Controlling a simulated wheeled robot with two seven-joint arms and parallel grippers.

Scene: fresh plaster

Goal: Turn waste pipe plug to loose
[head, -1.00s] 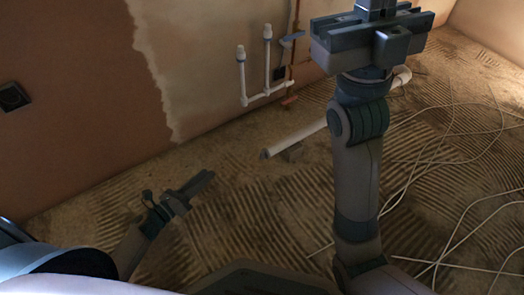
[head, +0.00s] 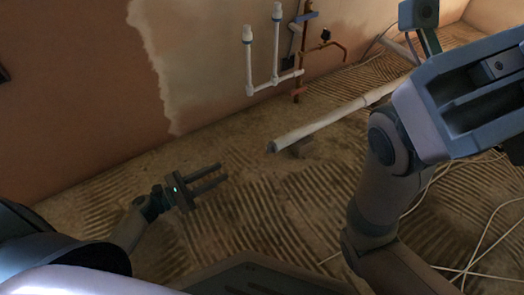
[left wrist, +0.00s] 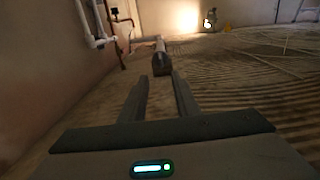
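The long white waste pipe (head: 330,120) lies low over the floor, and its grey end, which looks like the plug (head: 271,147), faces me. My left gripper (head: 222,173) is open and empty, to the left of the plug and apart from it, with its fingers pointing toward it. In the left wrist view the pipe (left wrist: 160,46) lies ahead between the open fingers (left wrist: 158,76); the plug's details are too dark to make out there. My right gripper (head: 470,95) is large at the upper right, close to the camera and partly cut off; its finger gap is unclear.
A small block (head: 300,150) sits under the pipe near its end. White upright pipes (head: 276,55) and copper pipes (head: 303,65) stand at the wall behind. Pale cables (head: 478,235) trail over the ridged floor (head: 270,205) at right. The floor between left gripper and plug is clear.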

